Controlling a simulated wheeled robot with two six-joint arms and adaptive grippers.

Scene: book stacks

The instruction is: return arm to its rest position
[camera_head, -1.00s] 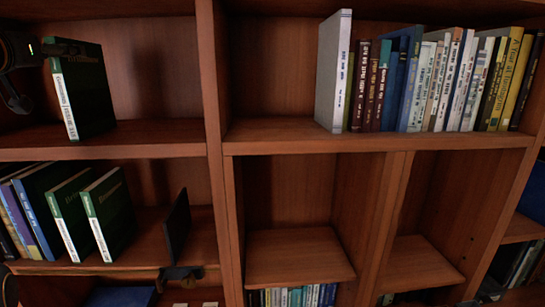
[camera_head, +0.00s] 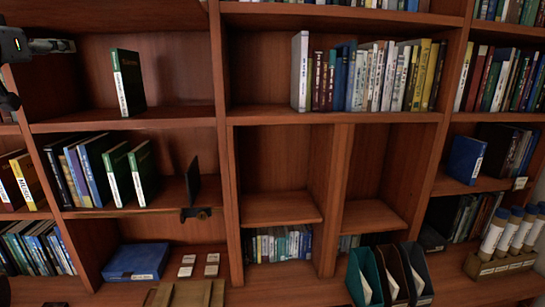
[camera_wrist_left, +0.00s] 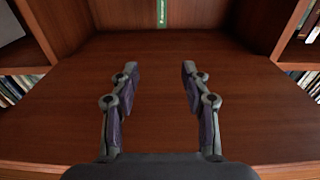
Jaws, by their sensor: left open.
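My left gripper (camera_head: 62,46) is at the upper left in the head view, beside the upper left shelf. In the left wrist view my left gripper (camera_wrist_left: 159,70) has its two fingers spread with nothing between them, above bare wooden shelf. A dark green book (camera_head: 128,82) with a white and green spine stands upright and alone on that shelf, to the right of the gripper and apart from it. In the left wrist view its green spine (camera_wrist_left: 162,13) shows at the top, beyond the fingertips. My right gripper is not in view.
A row of books (camera_head: 367,78) stands on the upper middle shelf. More books (camera_head: 95,170) and a black bookend (camera_head: 193,182) are below the green book. A blue book (camera_head: 136,261) lies flat lower down. Magazine holders (camera_head: 392,275) stand at the lower right.

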